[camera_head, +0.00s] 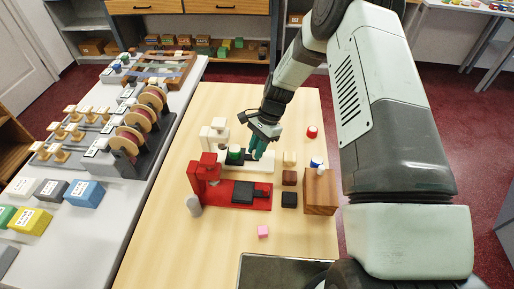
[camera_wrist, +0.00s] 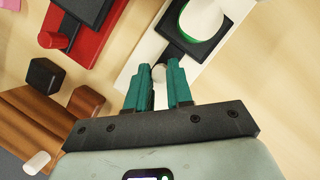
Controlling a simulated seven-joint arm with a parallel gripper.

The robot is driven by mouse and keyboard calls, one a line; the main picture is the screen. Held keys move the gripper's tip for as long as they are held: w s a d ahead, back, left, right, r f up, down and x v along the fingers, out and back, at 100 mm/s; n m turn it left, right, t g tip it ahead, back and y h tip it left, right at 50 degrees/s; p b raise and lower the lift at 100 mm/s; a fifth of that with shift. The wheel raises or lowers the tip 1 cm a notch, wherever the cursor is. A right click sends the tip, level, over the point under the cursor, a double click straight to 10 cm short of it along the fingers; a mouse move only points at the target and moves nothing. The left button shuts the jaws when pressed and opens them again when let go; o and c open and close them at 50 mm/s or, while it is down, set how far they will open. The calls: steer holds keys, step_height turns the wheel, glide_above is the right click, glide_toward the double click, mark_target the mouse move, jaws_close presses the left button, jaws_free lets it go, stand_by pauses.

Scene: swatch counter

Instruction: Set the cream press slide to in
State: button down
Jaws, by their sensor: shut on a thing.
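The cream press (camera_head: 213,135) stands on the wooden table, behind the red press, with its column at the left end of its base. Its slide is a dark square tray bearing a round green-and-white piece (camera_head: 236,153), close to the right of the column. In the wrist view the tray (camera_wrist: 183,47) and the cream base (camera_wrist: 145,52) show, but the column does not. My gripper (camera_head: 257,150) is at the slide's right end. In the wrist view its teal fingers (camera_wrist: 160,85) are shut on the slide's pale knob (camera_wrist: 158,72), which they partly hide.
A red press (camera_head: 208,172) with a dark tray (camera_head: 250,193) stands in front. To the right are a wooden block (camera_head: 320,192), a black cube (camera_head: 289,200), a brown cube (camera_head: 289,177) and a red round piece (camera_head: 312,131). A pink cube (camera_head: 263,231) lies nearer.

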mark_target(241, 154)
steer(key=shift+a, duration=2.15)
steer(key=c, duration=1)
jaws_free()
steer(key=shift+d, duration=0.1)
steer(key=v, duration=1.1)
